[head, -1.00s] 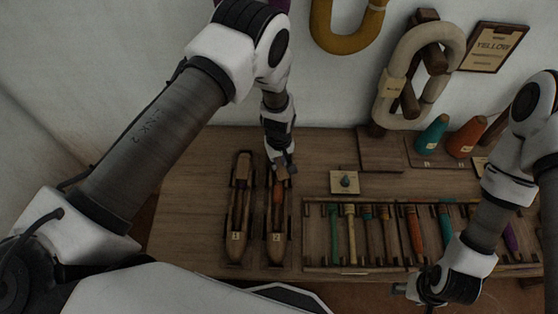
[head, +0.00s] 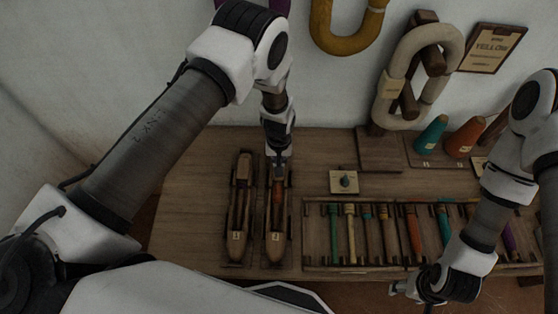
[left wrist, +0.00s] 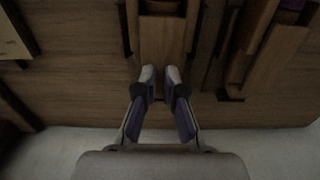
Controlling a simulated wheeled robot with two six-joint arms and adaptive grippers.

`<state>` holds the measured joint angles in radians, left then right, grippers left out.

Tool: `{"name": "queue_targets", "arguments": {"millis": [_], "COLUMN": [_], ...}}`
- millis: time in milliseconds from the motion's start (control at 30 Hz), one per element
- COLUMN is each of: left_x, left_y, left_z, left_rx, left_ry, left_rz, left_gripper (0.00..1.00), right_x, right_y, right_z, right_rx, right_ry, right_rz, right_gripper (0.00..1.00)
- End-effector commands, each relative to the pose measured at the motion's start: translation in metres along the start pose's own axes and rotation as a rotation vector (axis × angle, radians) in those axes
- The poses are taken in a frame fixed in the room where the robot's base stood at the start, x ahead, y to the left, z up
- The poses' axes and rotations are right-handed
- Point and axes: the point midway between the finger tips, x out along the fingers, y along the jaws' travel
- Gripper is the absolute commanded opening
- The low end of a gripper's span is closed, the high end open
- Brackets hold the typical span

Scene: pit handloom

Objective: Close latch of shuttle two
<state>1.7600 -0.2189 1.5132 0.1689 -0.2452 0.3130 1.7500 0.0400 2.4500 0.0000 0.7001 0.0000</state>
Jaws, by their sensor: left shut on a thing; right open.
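Shuttle two (head: 276,243) is a long wooden boat shape on the bench with a "2" label near its front end. An orange-brown pirn (head: 277,192) lies in its slot. My left gripper (head: 279,168) is over the far end of shuttle two, pointing down, shut on its small latch; the fingers hide most of the latch. In the left wrist view, the two fingertips (left wrist: 161,76) are close together at the wooden end of shuttle two (left wrist: 163,38). My right gripper (head: 400,290) is open and empty at the bench's front edge.
A similar shuttle (head: 238,245) lies close on the left. A rack (head: 350,267) of several coloured pirns is on the right, with a small tag board (head: 344,182) behind it. Yarn cones (head: 430,136) and a skein stand (head: 380,150) are at the back. The bench's left end is clear.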

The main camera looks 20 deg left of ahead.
Motion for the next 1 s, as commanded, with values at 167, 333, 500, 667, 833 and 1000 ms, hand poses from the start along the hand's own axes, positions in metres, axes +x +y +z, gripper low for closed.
{"name": "queue_targets", "arguments": {"millis": [167,333,500,667,833,1000], "left_x": [0.0,0.0,-0.002,-0.022,-0.065,-0.103], "left_y": [0.0,0.0,0.0,0.0,0.0,0.0], "left_z": [0.0,0.0,0.0,-0.001,-0.001,-0.001], "left_rx": [-0.002,-0.003,-0.004,-0.004,-0.003,-0.004], "left_ry": [0.0,0.0,0.0,0.002,0.003,0.003], "left_rz": [0.0,0.0,0.0,0.0,-0.001,0.0], "left_gripper": [0.12,0.19,0.19,0.19,0.19,0.19], "right_x": [0.0,0.0,0.0,0.0,0.0,0.0], "right_y": [0.0,0.0,0.0,0.0,0.0,0.0], "right_z": [0.0,0.0,0.0,0.0,0.0,0.0], "right_rx": [0.0,0.0,0.0,0.0,0.0,0.0], "right_ry": [0.0,0.0,0.0,0.0,0.0,0.0], "right_rz": [0.0,0.0,0.0,0.0,0.0,0.0], "right_gripper": [0.57,0.57,0.57,0.57,0.57,0.57]}}
